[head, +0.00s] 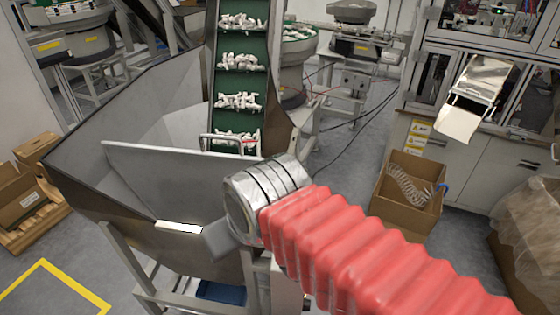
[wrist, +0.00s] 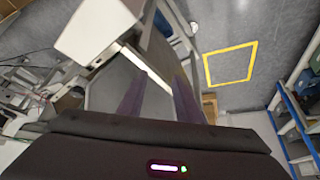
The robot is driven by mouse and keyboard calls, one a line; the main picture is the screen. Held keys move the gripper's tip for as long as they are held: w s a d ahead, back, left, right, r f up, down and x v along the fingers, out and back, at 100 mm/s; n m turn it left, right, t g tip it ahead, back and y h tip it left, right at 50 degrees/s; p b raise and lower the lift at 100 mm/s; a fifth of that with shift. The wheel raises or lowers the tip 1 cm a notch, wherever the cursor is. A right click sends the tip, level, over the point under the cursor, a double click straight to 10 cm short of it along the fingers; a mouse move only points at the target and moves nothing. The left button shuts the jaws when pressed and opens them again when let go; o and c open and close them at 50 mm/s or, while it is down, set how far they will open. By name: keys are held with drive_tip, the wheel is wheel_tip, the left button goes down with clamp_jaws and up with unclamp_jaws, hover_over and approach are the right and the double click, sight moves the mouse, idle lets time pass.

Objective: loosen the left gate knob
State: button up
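The steel hopper (head: 90,130) stands at the left in the head view, with a flat grey gate plate (head: 190,180) across its front. I cannot make out the left gate knob in either view; my arm hides part of the hopper front.
A green conveyor (head: 240,80) carrying white parts rises behind the hopper. A cardboard box (head: 405,205) stands on the floor at the right, near a cabinet. Yellow floor marking (wrist: 208,70) and open floor show in the wrist view.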

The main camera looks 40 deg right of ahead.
drive_tip(key=shift+o, duration=0.4)
drive_tip(key=o, duration=0.3)
drive_tip(key=shift+w+d+r+m, duration=0.1)
drive_tip(key=shift+w+r+m, duration=0.05)
drive_tip(key=shift+r+m, duration=0.15)
drive_tip(key=shift+o, duration=0.6)
drive_tip(key=w+d+r+m+g, duration=0.1)
drive_tip(key=w+d+r+m, duration=0.3)
drive_tip(key=m, duration=0.3)
drive_tip(key=shift+w+d+r+g, duration=0.25)
drive_tip(key=shift+w+d+g, duration=0.05)
drive_tip(key=shift+w, duration=0.4)
drive_tip(key=w+d+r+m+g, duration=0.2)
drive_tip(key=w+d+m, duration=0.4)
drive_tip(key=d+m, duration=0.3)
drive_tip(key=w+d+r+m+g, duration=0.1)
drive_tip(key=w+d+m+g, duration=0.1)
drive_tip(key=w+d+m, duration=0.4)
drive_tip(key=d+m, duration=0.3)
drive_tip(key=m, duration=0.3)
drive_tip(key=shift+w+d+r+m, duration=0.3)
drive_tip(key=shift+w+r+m, duration=0.05)
drive_tip(key=shift+m, duration=0.05)
drive_tip(key=shift+f, duration=0.15)
wheel_tip(320, 180, down, 14)
drive_tip(key=shift+r, duration=0.2)
